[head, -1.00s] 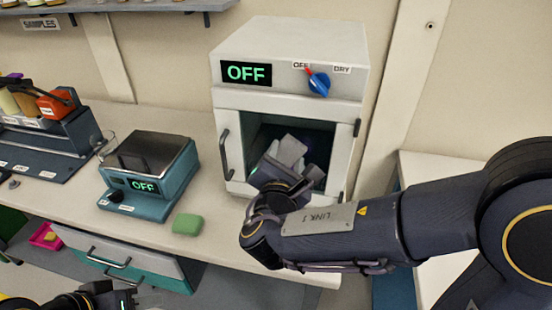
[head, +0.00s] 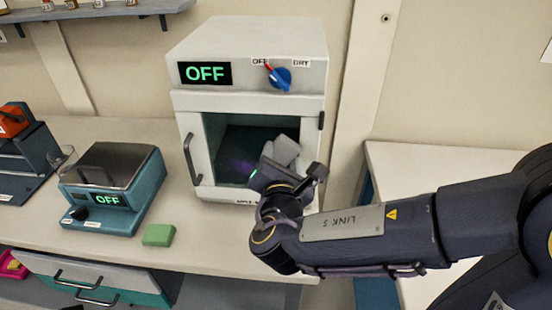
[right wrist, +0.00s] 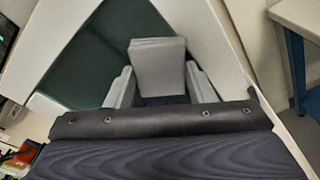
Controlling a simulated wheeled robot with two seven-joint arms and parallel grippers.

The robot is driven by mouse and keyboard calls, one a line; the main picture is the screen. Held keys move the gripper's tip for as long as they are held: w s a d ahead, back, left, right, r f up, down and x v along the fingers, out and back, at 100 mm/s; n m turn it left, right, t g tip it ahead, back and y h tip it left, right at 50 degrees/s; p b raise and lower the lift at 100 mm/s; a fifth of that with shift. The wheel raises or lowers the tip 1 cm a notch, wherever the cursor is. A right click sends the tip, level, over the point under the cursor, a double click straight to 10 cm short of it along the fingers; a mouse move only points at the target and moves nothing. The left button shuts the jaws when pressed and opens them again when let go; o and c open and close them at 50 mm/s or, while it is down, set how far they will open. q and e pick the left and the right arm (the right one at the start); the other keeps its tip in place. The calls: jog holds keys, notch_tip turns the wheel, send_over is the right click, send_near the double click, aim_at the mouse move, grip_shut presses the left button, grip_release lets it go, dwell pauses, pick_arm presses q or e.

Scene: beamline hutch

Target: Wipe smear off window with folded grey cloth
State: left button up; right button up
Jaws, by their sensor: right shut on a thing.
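The white cabinet's dark window (head: 225,150) faces me in the head view, and its glass also shows in the right wrist view (right wrist: 100,50). A faint purple smear (head: 244,169) is on the lower middle of the window. My right gripper (head: 281,164) is shut on the folded grey cloth (head: 287,149), in front of the window's right part. In the right wrist view the cloth (right wrist: 159,68) stands out between the two grey fingers. I cannot tell whether it touches the glass. The gripper hides the window's lower right corner. My left gripper is not clearly in view.
The cabinet's handle (head: 192,160) stands out left of the window; its knob (head: 279,77) is above. A wall post (head: 363,100) is at the right.

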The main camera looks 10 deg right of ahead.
jog(key=shift+a, duration=0.1)
jog(key=shift+s+a, duration=0.25)
jog(key=shift+s, duration=0.35)
jog(key=shift+f+v, duration=0.2)
jog(key=shift+v, duration=2.15)
jog(key=shift+a, duration=0.1)
jog(key=v, duration=0.3)
jog(key=shift+a+f, duration=0.1)
jog(key=shift+f, duration=0.05)
notch_tip(320, 180, up, 2)
jog(key=shift+r+p, duration=0.1)
jog(key=shift+p, duration=1.05)
